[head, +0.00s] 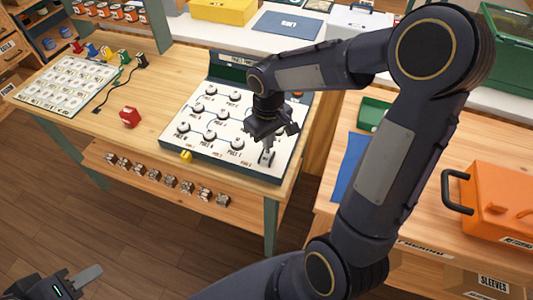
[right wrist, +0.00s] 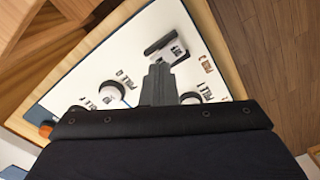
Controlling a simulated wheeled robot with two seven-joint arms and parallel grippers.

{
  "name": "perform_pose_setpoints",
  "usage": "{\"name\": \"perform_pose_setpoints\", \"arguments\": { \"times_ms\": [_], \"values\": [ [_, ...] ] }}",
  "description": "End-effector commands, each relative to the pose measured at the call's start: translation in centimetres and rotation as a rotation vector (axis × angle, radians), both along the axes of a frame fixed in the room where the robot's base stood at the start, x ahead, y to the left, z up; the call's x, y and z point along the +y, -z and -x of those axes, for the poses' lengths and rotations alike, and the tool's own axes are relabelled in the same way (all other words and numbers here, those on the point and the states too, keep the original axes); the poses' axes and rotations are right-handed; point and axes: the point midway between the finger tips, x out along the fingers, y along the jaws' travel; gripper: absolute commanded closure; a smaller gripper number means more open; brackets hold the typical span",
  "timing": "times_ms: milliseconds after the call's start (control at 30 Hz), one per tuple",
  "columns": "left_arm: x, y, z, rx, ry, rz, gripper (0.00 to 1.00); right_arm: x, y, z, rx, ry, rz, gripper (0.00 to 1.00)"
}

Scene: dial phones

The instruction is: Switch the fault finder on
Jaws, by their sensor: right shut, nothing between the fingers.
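In the right wrist view the fingers (right wrist: 158,82) are shut and empty, close to a dark lever-like part (right wrist: 159,45) on the white face. I cannot tell whether they touch it, nor which way it is set. My left gripper (head: 84,279) is low at the bottom left, away from the bench; its jaw opening cannot be made out.
An orange case (head: 500,200) stands on the right bench. Open floor lies in front.

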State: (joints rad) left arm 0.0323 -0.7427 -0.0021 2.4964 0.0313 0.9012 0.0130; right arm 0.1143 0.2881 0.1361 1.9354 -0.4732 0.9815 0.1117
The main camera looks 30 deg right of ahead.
Motion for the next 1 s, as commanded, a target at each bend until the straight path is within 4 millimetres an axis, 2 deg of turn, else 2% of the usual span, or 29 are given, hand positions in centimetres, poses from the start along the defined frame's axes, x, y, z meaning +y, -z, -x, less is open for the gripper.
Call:
{"name": "perform_pose_setpoints", "arguments": {
  "times_ms": [1000],
  "values": [
    [0.00, 0.74, 0.00, 0.000, 0.000, 0.000, 0.64, 0.01, 0.90, 0.00, 0.000, 0.000, 0.000, 1.00]
  ]
}}
